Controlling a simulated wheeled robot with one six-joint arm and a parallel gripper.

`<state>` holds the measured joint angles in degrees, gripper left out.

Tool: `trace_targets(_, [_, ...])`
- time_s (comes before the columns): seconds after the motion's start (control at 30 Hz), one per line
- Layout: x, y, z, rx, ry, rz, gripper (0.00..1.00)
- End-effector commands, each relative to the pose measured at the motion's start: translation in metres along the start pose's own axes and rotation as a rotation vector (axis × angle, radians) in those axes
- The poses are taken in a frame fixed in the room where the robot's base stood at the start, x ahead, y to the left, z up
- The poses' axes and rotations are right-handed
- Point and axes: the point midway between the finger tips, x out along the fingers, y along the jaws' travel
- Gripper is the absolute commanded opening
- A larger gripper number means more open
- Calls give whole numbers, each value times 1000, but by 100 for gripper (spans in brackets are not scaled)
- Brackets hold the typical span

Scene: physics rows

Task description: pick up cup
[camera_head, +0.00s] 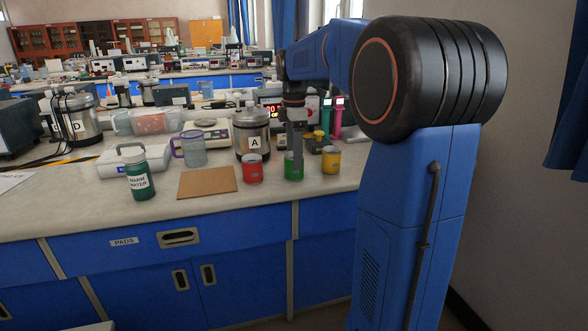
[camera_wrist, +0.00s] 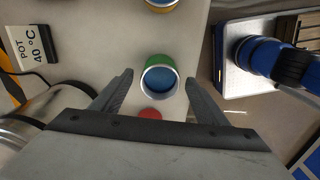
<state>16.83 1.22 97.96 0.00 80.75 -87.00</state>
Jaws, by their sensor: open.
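Three small cups stand in a row on the bench: a red cup (camera_head: 252,170), a green cup (camera_head: 288,172) and a yellow cup (camera_head: 331,160). My gripper (camera_head: 297,160) points down at the green cup, and a finger hides part of it. In the wrist view my gripper (camera_wrist: 159,78) is open, with a finger on either side of the green cup (camera_wrist: 158,62), whose inside looks blue. I cannot tell whether the fingers touch it. The red cup (camera_wrist: 150,113) shows partly by the gripper body, and the yellow cup (camera_wrist: 161,6) is cut off at the top.
A steel pot marked A (camera_head: 251,138) stands close behind the red cup. A brown pad (camera_head: 207,182) lies to the left, with a green bottle (camera_head: 139,178) and a purple-handled mug (camera_head: 194,152) near it. A scale-like device (camera_wrist: 255,75) is at right in the wrist view.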

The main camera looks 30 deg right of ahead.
Motion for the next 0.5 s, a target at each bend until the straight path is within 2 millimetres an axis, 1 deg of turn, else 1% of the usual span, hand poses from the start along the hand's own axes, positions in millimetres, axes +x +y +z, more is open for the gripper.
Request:
trace_targets(0.03, [8,-1,0,0,0,-4,68])
trace_targets(0.2, [30,0,0,0,0,-3,68])
trace_targets(0.33, [39,0,0,0,0,-3,68])
trace_targets(0.5, [40,0,0,0,0,-1,68])
